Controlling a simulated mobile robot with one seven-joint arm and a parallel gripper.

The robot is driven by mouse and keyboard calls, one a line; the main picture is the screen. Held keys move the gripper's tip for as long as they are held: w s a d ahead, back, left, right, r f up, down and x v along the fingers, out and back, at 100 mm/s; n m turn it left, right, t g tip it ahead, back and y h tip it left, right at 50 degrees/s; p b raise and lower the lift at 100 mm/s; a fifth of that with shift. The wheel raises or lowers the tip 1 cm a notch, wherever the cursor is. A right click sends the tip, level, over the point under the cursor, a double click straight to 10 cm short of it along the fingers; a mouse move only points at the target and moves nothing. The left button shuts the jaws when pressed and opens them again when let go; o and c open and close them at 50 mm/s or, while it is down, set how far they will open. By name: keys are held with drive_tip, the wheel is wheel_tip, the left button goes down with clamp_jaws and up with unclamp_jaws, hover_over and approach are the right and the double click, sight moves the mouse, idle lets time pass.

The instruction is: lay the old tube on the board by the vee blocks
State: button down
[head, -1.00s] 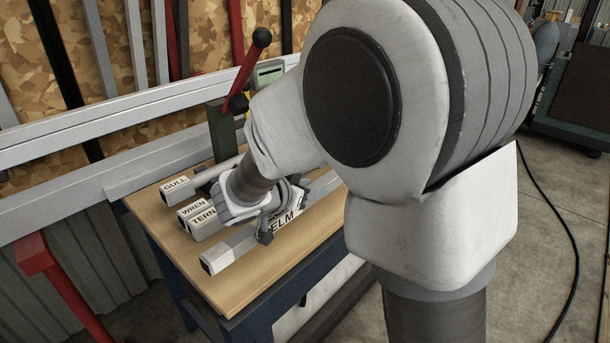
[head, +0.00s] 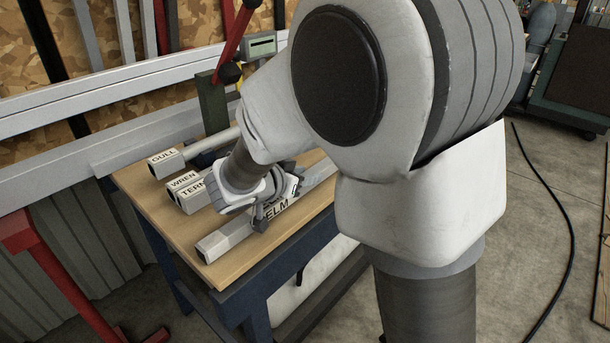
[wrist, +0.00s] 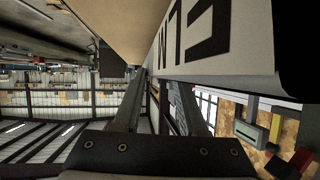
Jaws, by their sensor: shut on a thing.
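My gripper (head: 268,203) is shut on a pale grey square tube labelled ELM (head: 228,239), at about its middle. The tube lies lengthwise along the near side of the wooden board (head: 184,230); I cannot tell whether it touches the wood. In the wrist view its labelled side (wrist: 215,35) fills the top, with the gripper fingers (wrist: 160,80) below. Grey pieces labelled GULL (head: 164,160), WREN (head: 183,180) and TERN (head: 194,193) rest on the board's far side. My arm hides their far ends, and I cannot make out the vee blocks.
The board tops a blue-framed bench (head: 240,303). A red lever (head: 234,42) and a green post (head: 212,108) stand behind it. A long grey rail (head: 100,90) runs along the back. A red stand (head: 48,260) is at the left. A black cable (head: 560,230) lies on the floor.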

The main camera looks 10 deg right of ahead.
drive_tip(key=shift+r, duration=0.1)
drive_tip(key=shift+c, duration=1.9)
unclamp_jaws()
drive_tip(key=p+v, duration=0.2)
drive_tip(key=v, duration=1.5)
drive_tip(key=shift+s+a, duration=0.15)
